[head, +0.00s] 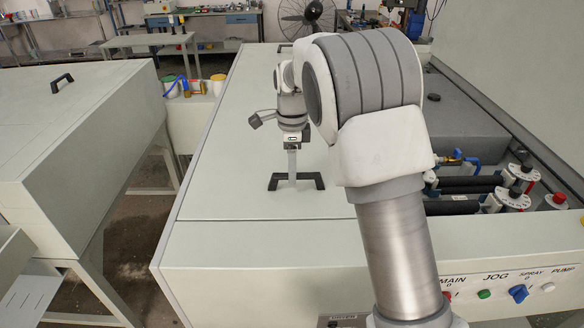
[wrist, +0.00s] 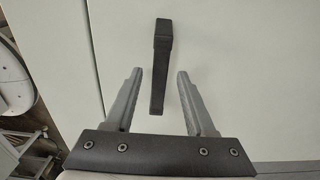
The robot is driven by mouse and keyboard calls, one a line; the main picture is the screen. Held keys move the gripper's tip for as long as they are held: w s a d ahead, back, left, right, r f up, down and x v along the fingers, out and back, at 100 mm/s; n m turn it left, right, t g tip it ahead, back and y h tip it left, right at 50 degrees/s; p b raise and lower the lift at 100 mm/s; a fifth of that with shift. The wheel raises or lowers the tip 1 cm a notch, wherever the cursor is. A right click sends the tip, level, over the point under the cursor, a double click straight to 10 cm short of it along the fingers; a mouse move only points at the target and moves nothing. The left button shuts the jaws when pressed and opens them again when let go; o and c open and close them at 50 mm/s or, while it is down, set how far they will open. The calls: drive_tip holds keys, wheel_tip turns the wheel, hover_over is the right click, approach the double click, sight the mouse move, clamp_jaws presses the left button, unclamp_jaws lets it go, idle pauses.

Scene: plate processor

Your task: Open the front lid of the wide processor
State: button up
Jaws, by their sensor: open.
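The front lid (head: 235,150) of the wide processor is a broad pale panel lying flat and closed. A black bar handle (head: 318,181) stands on it, and the handle also shows in the wrist view (wrist: 161,45). My gripper (head: 292,180) points down at the handle. In the wrist view its two grey fingers (wrist: 158,78) are open, one on each side of the handle's bar, with gaps visible on both sides. I cannot tell how deep the fingertips reach.
Right of the lid, an open bay shows black rollers (head: 465,185) and valves. Controls line the front panel, including a blue knob (head: 518,293). Another pale machine (head: 75,130) with a black handle stands left, across a gap. Small containers (head: 218,84) sit behind the gap.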

drive_tip(key=shift+f, duration=0.15)
clamp_jaws()
idle(1.4)
